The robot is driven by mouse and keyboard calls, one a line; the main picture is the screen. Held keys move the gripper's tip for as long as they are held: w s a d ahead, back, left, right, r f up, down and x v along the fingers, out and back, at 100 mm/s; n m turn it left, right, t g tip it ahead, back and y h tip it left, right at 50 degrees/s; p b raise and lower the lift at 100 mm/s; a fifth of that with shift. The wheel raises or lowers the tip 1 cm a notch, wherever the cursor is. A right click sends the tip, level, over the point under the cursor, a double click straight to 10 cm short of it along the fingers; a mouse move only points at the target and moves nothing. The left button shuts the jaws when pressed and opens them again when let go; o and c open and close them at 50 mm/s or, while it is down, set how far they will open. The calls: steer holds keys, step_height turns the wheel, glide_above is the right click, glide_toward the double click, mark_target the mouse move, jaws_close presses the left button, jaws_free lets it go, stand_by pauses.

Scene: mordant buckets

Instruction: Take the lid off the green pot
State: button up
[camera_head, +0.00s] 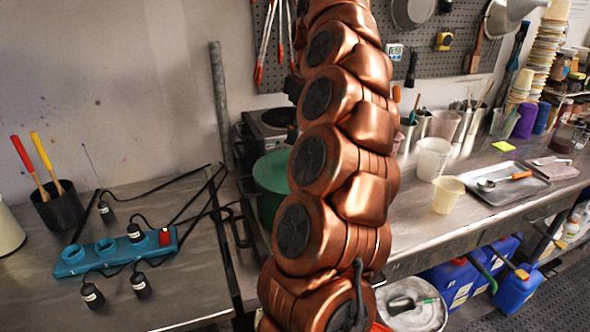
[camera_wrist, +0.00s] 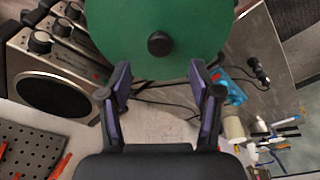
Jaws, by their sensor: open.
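The green pot (camera_head: 268,207) stands behind my arm at the back of the counter in the head view, and my arm hides its right side. In the wrist view its round green lid (camera_wrist: 125,28) fills the top middle, with a dark round knob (camera_wrist: 160,44) at its centre. The lid appears to be on the pot. My gripper (camera_wrist: 160,82) is open and empty, its fingers pointing toward the lid. The knob is ahead of the fingertips, and not between them. The gripper is hidden in the head view.
A burner unit with knobs (camera_wrist: 57,70) is beside the pot. A blue power strip (camera_head: 115,253) with cords lies on the left table. A yellowish cup (camera_head: 447,194), a white beaker (camera_head: 433,158) and a metal tray (camera_head: 508,184) stand on the right counter.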

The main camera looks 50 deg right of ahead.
steer(key=shift+w+a+f, duration=0.1)
steer(key=shift+a+f, duration=0.05)
steer(key=shift+f, duration=0.65)
steer(key=shift+w+f+p, duration=0.2)
steer(key=shift+f+p, duration=0.15)
steer(key=shift+f, duration=1.05)
steer(key=shift+w+f+p, duration=0.2)
steer(key=shift+f+p, duration=0.15)
steer(key=shift+f, duration=1.05)
steer(key=shift+c, duration=0.2)
jaws_close()
